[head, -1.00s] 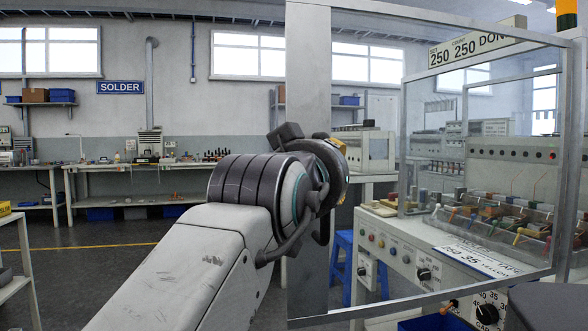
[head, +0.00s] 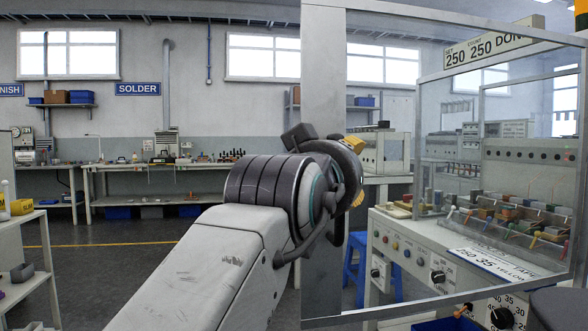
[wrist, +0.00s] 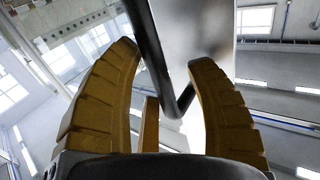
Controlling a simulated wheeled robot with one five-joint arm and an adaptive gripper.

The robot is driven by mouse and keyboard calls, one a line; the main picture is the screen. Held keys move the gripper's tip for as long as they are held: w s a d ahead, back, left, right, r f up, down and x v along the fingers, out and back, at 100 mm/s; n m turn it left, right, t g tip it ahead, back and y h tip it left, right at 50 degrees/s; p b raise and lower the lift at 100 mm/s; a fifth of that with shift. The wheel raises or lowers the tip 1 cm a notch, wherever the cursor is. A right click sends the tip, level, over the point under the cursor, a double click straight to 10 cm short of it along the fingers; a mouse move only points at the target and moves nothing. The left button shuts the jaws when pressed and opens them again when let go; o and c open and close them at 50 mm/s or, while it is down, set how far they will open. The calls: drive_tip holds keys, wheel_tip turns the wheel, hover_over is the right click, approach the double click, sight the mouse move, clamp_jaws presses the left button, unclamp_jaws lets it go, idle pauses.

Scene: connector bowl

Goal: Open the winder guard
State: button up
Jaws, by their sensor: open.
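The winder guard is a clear panel in a grey metal frame, with a wide grey upright (head: 322,80) along its left side. It stands in front of the winder at the right of the head view and looks closed, though I cannot be sure. In the wrist view, a dark bent bar handle (wrist: 158,62) sits on the guard's grey upright (wrist: 192,25). My gripper (wrist: 160,56) is open, with its yellow-brown fingers either side of part of the handle. Contact is not clear.
Behind the guard is the winder's console (head: 405,262) with knobs and a tray of coloured parts (head: 510,222). A blue stool (head: 355,275) stands behind the upright. A side table (head: 22,235) is at the far left. The floor (head: 110,265) between is clear.

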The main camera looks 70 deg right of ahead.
drive_tip(key=a, duration=1.2)
drive_tip(key=shift+w, duration=0.3)
drive_tip(key=shift+d+f, duration=0.1)
idle(0.3)
